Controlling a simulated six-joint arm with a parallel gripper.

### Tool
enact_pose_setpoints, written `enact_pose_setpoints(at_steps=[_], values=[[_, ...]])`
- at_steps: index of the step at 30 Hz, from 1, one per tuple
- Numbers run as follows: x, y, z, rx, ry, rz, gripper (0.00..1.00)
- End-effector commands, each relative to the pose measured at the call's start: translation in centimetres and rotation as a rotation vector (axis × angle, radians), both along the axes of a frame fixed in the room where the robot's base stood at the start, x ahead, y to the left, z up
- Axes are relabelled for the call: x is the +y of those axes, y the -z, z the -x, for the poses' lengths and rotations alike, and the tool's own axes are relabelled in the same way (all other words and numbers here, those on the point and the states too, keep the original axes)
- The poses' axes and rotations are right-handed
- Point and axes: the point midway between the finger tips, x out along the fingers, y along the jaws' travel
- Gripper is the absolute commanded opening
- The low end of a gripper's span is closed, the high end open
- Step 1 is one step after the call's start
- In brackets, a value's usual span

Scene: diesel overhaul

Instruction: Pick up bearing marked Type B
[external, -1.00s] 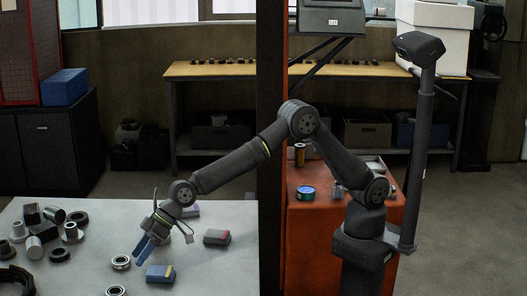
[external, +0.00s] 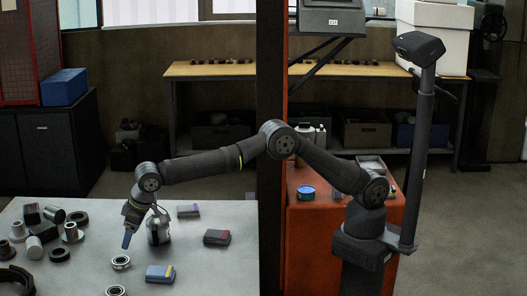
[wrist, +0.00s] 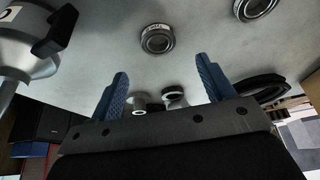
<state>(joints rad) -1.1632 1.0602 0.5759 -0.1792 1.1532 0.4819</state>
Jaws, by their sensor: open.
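Two ring-shaped bearings lie on the grey table. One bearing (external: 121,262) is just below and left of my gripper (external: 128,240) in the external view. In the wrist view this bearing (wrist: 157,39) lies ahead of and between the blue fingertips, with small lettering I cannot read. The second bearing (external: 116,290) is at the table's front edge in the external view and at the top right in the wrist view (wrist: 255,8). I cannot tell which is marked Type B. In the wrist view my gripper (wrist: 160,75) has its fingers wide apart with nothing between them.
A silver metal object (external: 158,230) with a black part (wrist: 55,30) is close beside my gripper. Several metal parts crowd the table's left.

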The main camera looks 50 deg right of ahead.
Motion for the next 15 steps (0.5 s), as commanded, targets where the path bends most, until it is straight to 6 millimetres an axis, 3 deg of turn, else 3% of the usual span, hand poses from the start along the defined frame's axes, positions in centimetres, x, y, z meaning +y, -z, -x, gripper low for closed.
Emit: enact_pose_setpoints(at_steps=[4, 15], values=[[0.7, 2.9, -0.9, 0.001, 0.0, 0.001, 0.74], [1.5, 5.8, -2.0, 0.001, -0.001, 0.002, 0.74]])
